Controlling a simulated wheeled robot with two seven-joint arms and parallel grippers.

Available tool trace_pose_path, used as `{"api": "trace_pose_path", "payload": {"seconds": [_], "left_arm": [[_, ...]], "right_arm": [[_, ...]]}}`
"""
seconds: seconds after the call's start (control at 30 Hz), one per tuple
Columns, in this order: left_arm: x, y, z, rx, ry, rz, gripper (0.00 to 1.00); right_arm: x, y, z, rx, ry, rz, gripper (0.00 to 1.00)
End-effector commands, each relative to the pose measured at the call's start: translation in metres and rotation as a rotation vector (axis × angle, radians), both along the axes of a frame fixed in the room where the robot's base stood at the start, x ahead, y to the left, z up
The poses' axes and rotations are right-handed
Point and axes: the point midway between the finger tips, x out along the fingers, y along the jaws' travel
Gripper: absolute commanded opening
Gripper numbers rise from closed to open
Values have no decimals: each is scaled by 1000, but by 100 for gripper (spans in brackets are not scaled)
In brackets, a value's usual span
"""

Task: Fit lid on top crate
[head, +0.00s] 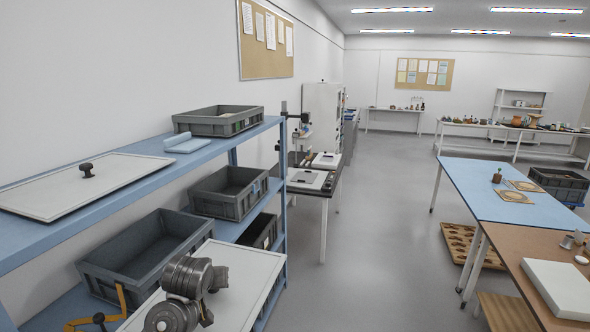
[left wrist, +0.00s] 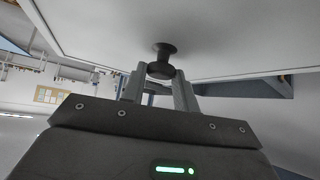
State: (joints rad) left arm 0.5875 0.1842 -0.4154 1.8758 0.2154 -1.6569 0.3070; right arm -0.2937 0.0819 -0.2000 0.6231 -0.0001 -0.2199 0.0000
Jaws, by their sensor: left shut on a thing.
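My left gripper (left wrist: 159,75) is shut on the black knob (left wrist: 161,60) of a white lid (left wrist: 225,35). In the head view this lid (head: 232,270) is at the bottom, in front of the shelf, partly covered by my arm, which hides the gripper and knob there. A second white lid (head: 75,190) with a black knob lies on the top board at left. My right gripper is out of view.
A folded light-blue cloth (head: 187,144) lies on the top board (head: 150,196) beside the crate. Grey crates (head: 145,255) and (head: 235,205) stand on the board below. An orange item (head: 118,300) is at bottom left. The aisle floor (head: 370,250) is clear; tables stand at right.

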Motion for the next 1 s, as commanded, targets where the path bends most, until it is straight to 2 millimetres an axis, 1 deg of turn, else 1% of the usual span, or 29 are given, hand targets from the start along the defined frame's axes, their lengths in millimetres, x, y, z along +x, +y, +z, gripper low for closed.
{"api": "trace_pose_path", "payload": {"seconds": [0.07,0.17,0.23,0.3,0.43,0.57,0.63,0.8,0.9,1.0], "left_arm": [[-3,1,1,7,-3,18,0],[-12,-8,9,6,-6,26,0],[-21,-12,12,4,-7,30,0],[-32,-14,11,4,-6,32,0],[-57,-16,2,5,-4,25,0],[-85,-16,-15,4,-4,6,0],[-102,-15,-28,5,-3,-11,0],[-147,-10,-72,5,0,-70,0],[-163,-6,-93,0,2,-101,0],[-168,0,-106,3,0,-113,0]], "right_arm": [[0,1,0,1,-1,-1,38],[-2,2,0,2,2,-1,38],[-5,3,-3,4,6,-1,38],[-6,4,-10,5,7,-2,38],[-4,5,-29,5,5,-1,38],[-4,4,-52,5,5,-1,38],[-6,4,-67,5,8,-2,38],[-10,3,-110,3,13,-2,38],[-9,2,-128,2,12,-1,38],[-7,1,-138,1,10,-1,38]]}}
